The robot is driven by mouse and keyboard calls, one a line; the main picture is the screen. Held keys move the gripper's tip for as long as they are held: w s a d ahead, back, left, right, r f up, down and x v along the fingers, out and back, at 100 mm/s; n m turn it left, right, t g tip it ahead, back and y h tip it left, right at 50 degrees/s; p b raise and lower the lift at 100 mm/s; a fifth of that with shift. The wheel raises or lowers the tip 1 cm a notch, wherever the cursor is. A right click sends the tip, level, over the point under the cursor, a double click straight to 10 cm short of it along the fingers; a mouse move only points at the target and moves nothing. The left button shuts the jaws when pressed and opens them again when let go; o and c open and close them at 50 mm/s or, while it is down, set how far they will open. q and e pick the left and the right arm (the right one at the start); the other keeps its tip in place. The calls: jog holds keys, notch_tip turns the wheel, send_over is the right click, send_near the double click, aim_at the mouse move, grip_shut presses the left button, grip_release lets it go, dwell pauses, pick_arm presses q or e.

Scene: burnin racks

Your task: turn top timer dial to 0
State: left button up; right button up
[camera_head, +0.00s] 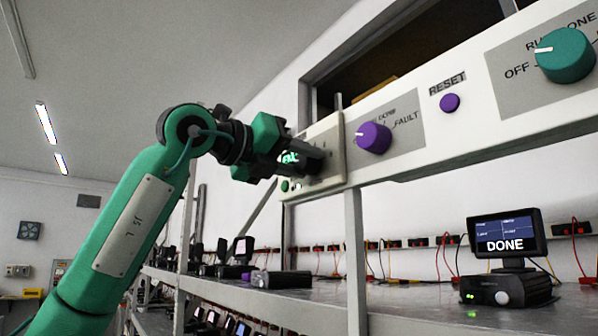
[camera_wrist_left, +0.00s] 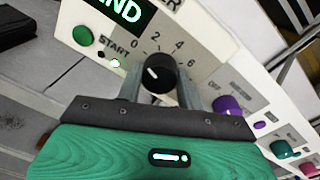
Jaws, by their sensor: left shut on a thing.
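The timer panel (camera_head: 337,135) is a pale box on the left end of the long white rail. In the left wrist view the black timer dial (camera_wrist_left: 160,75) has a short white mark pointing to the upper left, roughly toward the 0. Printed numbers 0, 2, 4 and 6 curve around it. My left gripper (camera_head: 318,163) is at the panel and hides the dial in the head view. In the left wrist view its two grey fingers (camera_wrist_left: 159,84) stand on either side of the dial, shut on it.
A green START button (camera_wrist_left: 83,36) sits left of the dial. A purple knob (camera_head: 374,137), a purple RESET button (camera_head: 450,103) and a teal knob (camera_head: 565,56) line the rail to the right. A small monitor (camera_head: 507,234) reading DONE stands on the shelf below.

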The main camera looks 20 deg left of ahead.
pick_arm(q)
jog(key=shift+n+b, duration=0.3)
jog(key=shift+n, duration=0.3)
pick_arm(e)
jog(key=shift+f, duration=0.5)
pick_arm(q)
jog(key=shift+r+n, duration=0.1)
jog(key=shift+n, duration=0.2)
pick_arm(e)
jog(key=shift+a, duration=0.15)
pick_arm(q)
jog(key=o, duration=1)
pick_arm(e)
jog(key=shift+a, duration=0.1)
jog(key=shift+f, duration=0.1)
pick_arm(q)
jog(key=b+v, duration=0.2)
jog(key=v, duration=0.3)
jog(key=shift+a+f, duration=0.1)
jog(key=shift+f, duration=0.1)
jog(key=b, duration=0.2)
send_near(300, 163)
jog(key=v, duration=0.4)
jog(key=shift+s+r, duration=0.15)
jog(key=shift+r, duration=0.05)
pick_arm(e)
jog(key=w+f, duration=0.2)
jog(key=w, duration=0.1)
jog(key=shift+w+f, duration=0.15)
jog(key=shift+f, duration=0.1)
